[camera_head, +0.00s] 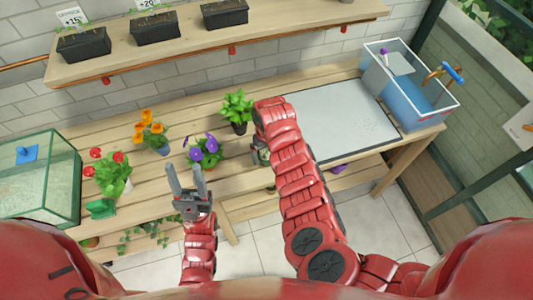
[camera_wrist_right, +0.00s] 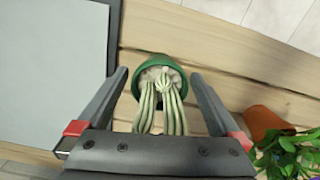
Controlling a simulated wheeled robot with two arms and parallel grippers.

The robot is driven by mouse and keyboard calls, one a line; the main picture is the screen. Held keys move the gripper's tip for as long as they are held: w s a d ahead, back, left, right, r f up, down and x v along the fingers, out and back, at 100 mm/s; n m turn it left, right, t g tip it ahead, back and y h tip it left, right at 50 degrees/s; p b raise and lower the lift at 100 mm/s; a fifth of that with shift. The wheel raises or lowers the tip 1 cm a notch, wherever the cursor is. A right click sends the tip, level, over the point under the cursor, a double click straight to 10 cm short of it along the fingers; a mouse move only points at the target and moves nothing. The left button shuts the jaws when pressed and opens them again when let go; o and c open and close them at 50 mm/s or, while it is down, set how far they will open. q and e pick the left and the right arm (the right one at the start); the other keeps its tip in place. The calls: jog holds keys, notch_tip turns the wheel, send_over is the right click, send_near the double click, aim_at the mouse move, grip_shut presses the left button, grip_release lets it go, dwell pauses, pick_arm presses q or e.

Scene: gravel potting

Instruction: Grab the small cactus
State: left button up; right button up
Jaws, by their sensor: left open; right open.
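The small cactus (camera_wrist_right: 162,105) has pale green ribbed stems and sits in a dark green pot (camera_wrist_right: 158,64) with light gravel. In the right wrist view it lies between the two fingers of my right gripper (camera_wrist_right: 160,76), which is open with gaps on both sides. In the head view the cactus (camera_head: 262,155) is mostly hidden beside my right arm's end, near the bench's front edge. My left gripper (camera_head: 184,168) is open and empty, in front of the purple-flowered plant.
A leafy plant (camera_head: 237,108) in a dark pot stands close behind the cactus. Purple (camera_head: 204,148), orange (camera_head: 152,130) and red (camera_head: 112,172) flowers stand leftward. A glass tank (camera_head: 40,175) is far left. A grey mat (camera_head: 345,125) and blue bin (camera_head: 410,85) are right.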

jog(key=c, duration=1.4)
jog(key=shift+c, duration=0.3)
jog(key=shift+w+r, duration=0.1)
